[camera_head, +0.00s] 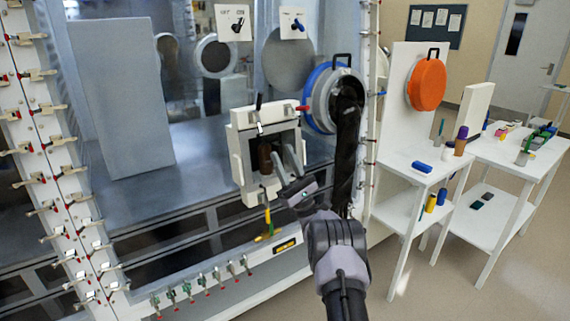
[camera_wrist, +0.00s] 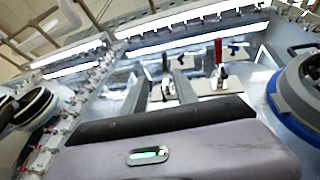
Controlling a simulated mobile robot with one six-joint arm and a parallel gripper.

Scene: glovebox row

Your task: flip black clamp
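A clamp with a black handle (camera_head: 238,23) sits on a white plate high on the glovebox front, left of a blue-handled clamp (camera_head: 297,24). Another upright black lever (camera_head: 258,102) stands on top of the white box-like port (camera_head: 239,152). A black handle (camera_wrist: 165,62) also shows beyond my fingers in the wrist view; I cannot tell which of the two it is. My gripper (camera_head: 284,152) is in front of the white port, below its black lever. Its two grey fingers stand apart with nothing visibly held between them. It also shows in the wrist view (camera_wrist: 161,80).
A red lever (camera_head: 303,108) sticks out right of the white port, close to a blue-rimmed round port (camera_head: 320,98) with a hanging black glove (camera_head: 346,135). Small toggle clamps line the left frame. White tables (camera_head: 405,160) with small items stand at the right.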

